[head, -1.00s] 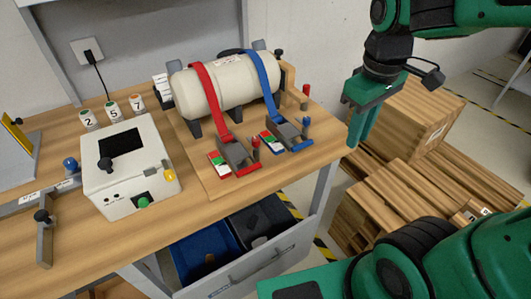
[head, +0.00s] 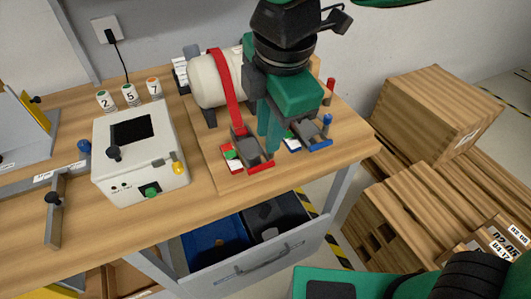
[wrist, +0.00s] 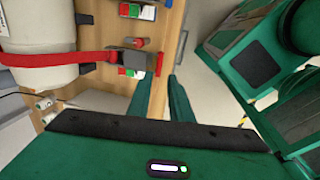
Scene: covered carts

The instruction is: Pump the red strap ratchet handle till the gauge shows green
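The red strap (head: 224,85) runs over the pale tank (head: 206,82) to a dark ratchet (head: 246,148) with a red base. Its gauge (head: 231,158) shows white, green and red, but its reading is too small to tell. My gripper (head: 268,147) points down beside this ratchet and hides part of it in the head view. In the wrist view, my gripper (wrist: 160,82) has its fingers apart with nothing between them. The red ratchet (wrist: 131,57) and its red-ended handle (wrist: 139,43) lie just beyond the fingertips there. Contact is not visible.
The blue strap's ratchet (head: 313,135) is close on the right, with its blue-tipped post (head: 327,121) upright. A white box (head: 141,158) with knobs stands left. An open drawer (head: 262,262) juts out below. Wooden crates (head: 437,110) stand right.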

